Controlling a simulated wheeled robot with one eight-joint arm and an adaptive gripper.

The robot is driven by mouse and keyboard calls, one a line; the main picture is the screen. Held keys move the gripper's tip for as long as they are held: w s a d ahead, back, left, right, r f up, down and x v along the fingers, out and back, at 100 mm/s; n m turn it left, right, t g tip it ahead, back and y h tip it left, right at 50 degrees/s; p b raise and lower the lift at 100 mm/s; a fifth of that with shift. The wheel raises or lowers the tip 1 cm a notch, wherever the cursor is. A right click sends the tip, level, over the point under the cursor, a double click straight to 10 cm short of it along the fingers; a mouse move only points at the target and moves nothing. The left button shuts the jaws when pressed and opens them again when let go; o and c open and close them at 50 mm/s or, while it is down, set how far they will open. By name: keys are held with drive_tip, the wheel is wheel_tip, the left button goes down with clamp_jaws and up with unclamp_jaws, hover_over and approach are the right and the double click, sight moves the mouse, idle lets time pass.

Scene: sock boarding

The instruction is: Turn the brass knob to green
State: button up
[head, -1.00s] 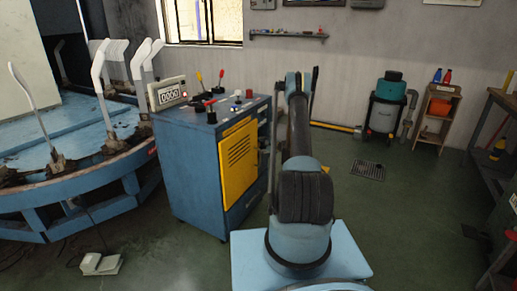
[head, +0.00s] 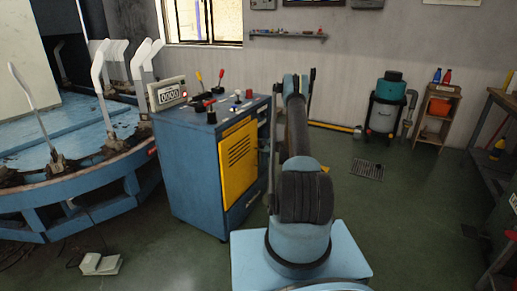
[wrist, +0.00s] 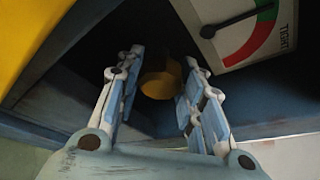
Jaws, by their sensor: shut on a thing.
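The brass knob (wrist: 160,82) is in the wrist view, in a dark recess below the yellow panel. My gripper (wrist: 159,80) has its two fingers on either side of the knob and is shut on it. The dial (wrist: 235,45) at the upper right of the wrist view has a green band, a red band and the word TIGHT. Its black needle points up and right, with its tip at the green band near the red. In the head view my arm hides the knob and my gripper.
The blue cabinet (head: 192,175) with a yellow vented door (head: 238,160) stands left of my arm. Levers and a counter (head: 167,94) are on top. A blue round table (head: 85,205) with white upright forms is at the left. The floor to the right is open.

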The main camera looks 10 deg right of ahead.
drive_tip(key=shift+s+a, duration=0.1)
drive_tip(key=o, duration=1.1)
drive_tip(key=v, duration=1.2)
drive_tip(key=shift+f, duration=0.15)
